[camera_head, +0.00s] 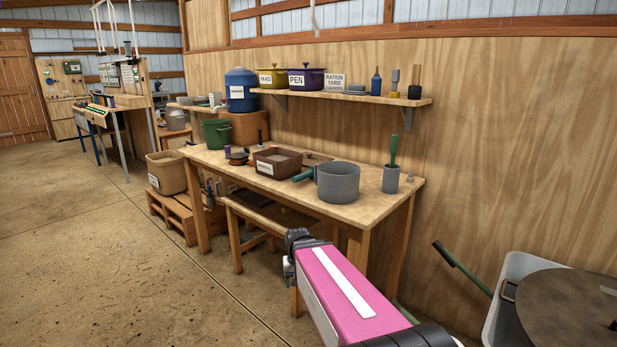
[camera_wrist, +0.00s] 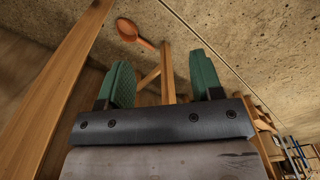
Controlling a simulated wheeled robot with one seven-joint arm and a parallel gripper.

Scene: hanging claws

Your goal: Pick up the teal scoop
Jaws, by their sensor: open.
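I cannot make out a whole teal scoop for certain. In the head view a green upright handle (camera_head: 394,150) stands in a small grey cup (camera_head: 391,180) at the right end of the workbench (camera_head: 345,213). A green handle (camera_head: 303,174) also sticks out left of the large grey pot (camera_head: 339,182). My gripper (camera_wrist: 163,78) is open and empty in the wrist view, its green-padded fingers spread apart. In the head view it is low in front of the bench, with my pink arm link behind it. An orange-brown spoon (camera_wrist: 128,29) lies beyond the fingers in the wrist view.
A brown labelled bin (camera_head: 277,163) and green bucket (camera_head: 216,133) stand on or near the bench's left part. A shelf (camera_head: 350,97) with labelled pots hangs above. A grey tub (camera_head: 508,275) with a round lid is at right. Open floor lies left.

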